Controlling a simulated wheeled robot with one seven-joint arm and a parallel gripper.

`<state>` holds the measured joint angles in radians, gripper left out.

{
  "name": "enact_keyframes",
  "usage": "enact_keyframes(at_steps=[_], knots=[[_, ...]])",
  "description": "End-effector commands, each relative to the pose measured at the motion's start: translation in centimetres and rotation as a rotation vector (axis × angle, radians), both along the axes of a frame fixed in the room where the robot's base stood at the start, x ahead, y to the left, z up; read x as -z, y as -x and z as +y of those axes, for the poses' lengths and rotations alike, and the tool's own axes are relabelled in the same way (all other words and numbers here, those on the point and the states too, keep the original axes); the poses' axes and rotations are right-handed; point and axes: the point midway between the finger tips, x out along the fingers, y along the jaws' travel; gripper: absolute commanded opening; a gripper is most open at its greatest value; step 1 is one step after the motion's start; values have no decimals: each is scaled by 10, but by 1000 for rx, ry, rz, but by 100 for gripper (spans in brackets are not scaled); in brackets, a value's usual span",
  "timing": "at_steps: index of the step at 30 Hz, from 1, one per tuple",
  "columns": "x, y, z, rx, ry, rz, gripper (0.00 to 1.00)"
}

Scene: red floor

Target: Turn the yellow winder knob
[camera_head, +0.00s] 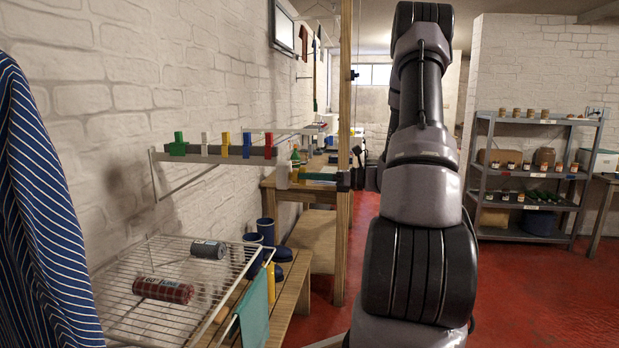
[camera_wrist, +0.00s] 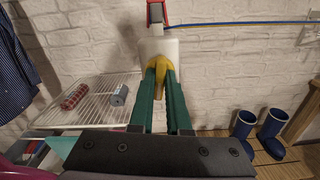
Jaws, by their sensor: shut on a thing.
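The yellow winder knob (camera_wrist: 158,84) sits in front of a white plate (camera_wrist: 174,47) on the white brick wall in the wrist view. My gripper (camera_wrist: 160,72) has long green fingers, one on each side of the knob, and it is shut on the knob. In the head view my gripper (camera_head: 318,179) reaches left from behind the wooden post, level with the wall fittings.
A wooden post (camera_head: 345,95) stands close to my gripper. A wire rack (camera_head: 115,300) holds two rolled items at lower left. A rail (camera_head: 200,155) with coloured pegs is on the wall. Blue boots (camera_wrist: 243,124) stand on a slatted bench. Red floor (camera_head: 560,290) is open at right.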

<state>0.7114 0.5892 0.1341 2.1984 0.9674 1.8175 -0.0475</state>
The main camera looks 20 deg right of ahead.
Motion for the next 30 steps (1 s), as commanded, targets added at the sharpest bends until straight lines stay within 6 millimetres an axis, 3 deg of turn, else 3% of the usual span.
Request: enact_keyframes(at_steps=[3, 4, 6, 17, 30], knots=[[0, 0, -1, 1, 0, 1, 0], [0, 0, -1, 1, 0, 1, 26], [0, 0, -1, 1, -1, 2, 45], [0, 2, -4, 2, -1, 3, 45], [0, 45, -69, 5, -2, 2, 45]])
